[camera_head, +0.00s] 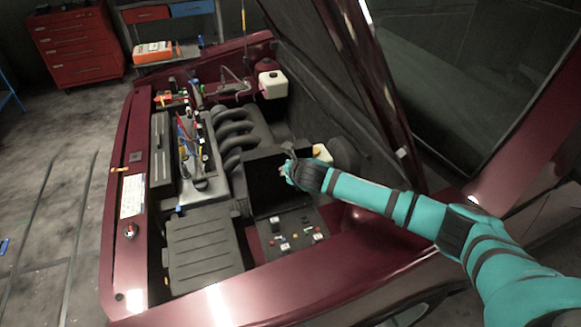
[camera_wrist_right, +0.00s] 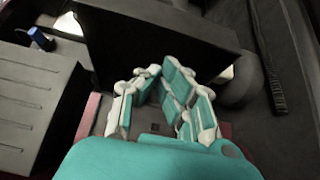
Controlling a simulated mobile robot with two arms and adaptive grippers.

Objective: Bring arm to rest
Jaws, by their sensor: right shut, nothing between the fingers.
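My right arm (camera_head: 400,205), teal with black bands, reaches in from the right over the open engine bay of a dark red car. My right gripper (camera_head: 289,170) is in front of the upright black lid of an open case (camera_head: 290,238). In the right wrist view, the gripper's teal and white fingers (camera_wrist_right: 160,72) lean together at their tips, shut with nothing between them. The dark lid (camera_wrist_right: 120,35) stands beyond them. Whether the fingers touch the lid I cannot tell. My left gripper is not in view.
The raised hood (camera_head: 345,70) stands close beyond my arm. The red fender (camera_head: 240,300) runs along the near side. The engine (camera_head: 240,135), a dark box cover (camera_head: 203,245) and a white reservoir (camera_head: 273,86) fill the bay. A red tool cabinet (camera_head: 75,45) stands far left; the floor there is mostly clear.

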